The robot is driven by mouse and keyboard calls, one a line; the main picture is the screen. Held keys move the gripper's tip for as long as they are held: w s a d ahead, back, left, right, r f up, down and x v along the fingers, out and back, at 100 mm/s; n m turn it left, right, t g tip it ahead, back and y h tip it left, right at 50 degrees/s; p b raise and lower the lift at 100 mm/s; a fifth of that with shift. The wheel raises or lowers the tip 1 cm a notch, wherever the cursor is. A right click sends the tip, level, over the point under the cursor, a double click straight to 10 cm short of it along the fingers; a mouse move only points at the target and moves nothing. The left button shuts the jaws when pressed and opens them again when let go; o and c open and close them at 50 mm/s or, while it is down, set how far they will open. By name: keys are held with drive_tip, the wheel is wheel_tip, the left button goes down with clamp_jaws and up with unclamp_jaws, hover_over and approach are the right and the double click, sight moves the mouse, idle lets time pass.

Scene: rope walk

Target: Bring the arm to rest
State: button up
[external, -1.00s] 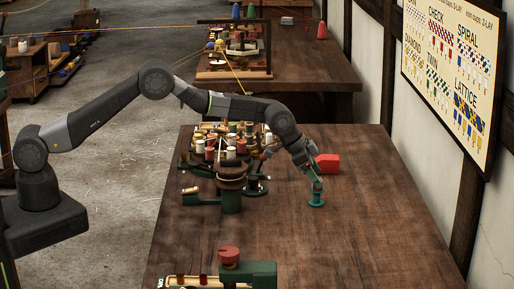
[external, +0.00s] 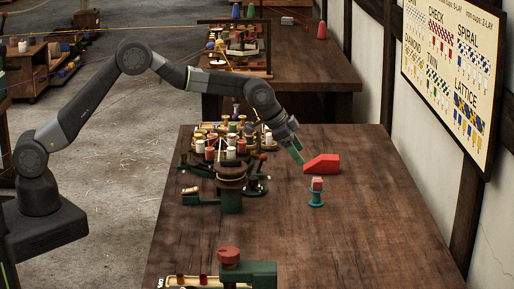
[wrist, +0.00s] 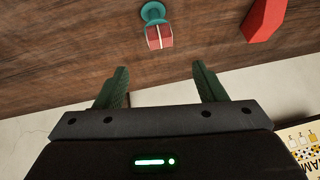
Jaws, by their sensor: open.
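My gripper (external: 297,154) is above the wooden table in the external view, up and to the left of a small green stand. In the wrist view its two green fingers (wrist: 161,84) are apart with nothing between them. A small red-and-white block (external: 317,184) sits on top of the green stand (external: 316,200). The block (wrist: 159,36) and the stand (wrist: 152,11) also show in the wrist view, beyond the fingertips and apart from them.
A red wedge-shaped block (external: 322,164) lies just right of my gripper. A rope machine with several bobbins (external: 230,175) stands to the left. A green device with a red knob (external: 230,256) is at the front. The table's right front (external: 380,240) is clear.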

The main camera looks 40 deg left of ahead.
sight(319, 179)
drive_tip(key=p+x, duration=0.1)
drive_tip(key=x, duration=0.9)
drive_tip(key=shift+w+d+f+p, duration=0.1)
drive_tip(key=shift+w+d+p, duration=0.05)
drive_tip(key=shift+p, duration=0.25)
drive_tip(key=shift+w+d+r, duration=0.1)
drive_tip(key=shift+w+r, duration=0.05)
drive_tip(key=shift+r, duration=0.1)
wheel_tip(319, 179, up, 8)
drive_tip(key=b, duration=0.2)
drive_tip(key=s+d+f+b, duration=0.1)
drive_tip(key=s+d+f, duration=0.1)
drive_tip(key=s+d, duration=0.7)
drive_tip(key=s+d+f+b, duration=0.1)
drive_tip(key=s+d+f, duration=0.1)
drive_tip(key=s+d, duration=0.7)
drive_tip(key=shift+m, duration=0.4)
drive_tip(key=f, duration=0.3)
drive_tip(key=f+p, duration=0.1)
drive_tip(key=f, duration=0.2)
drive_tip(key=f+p, duration=0.1)
drive_tip(key=f, duration=0.3)
drive_tip(key=shift+s+d+f, duration=0.1)
drive_tip(key=shift+s+d, duration=0.05)
drive_tip(key=shift+s, duration=0.15)
drive_tip(key=shift+s+r, duration=0.15)
drive_tip(key=shift+r, duration=0.1)
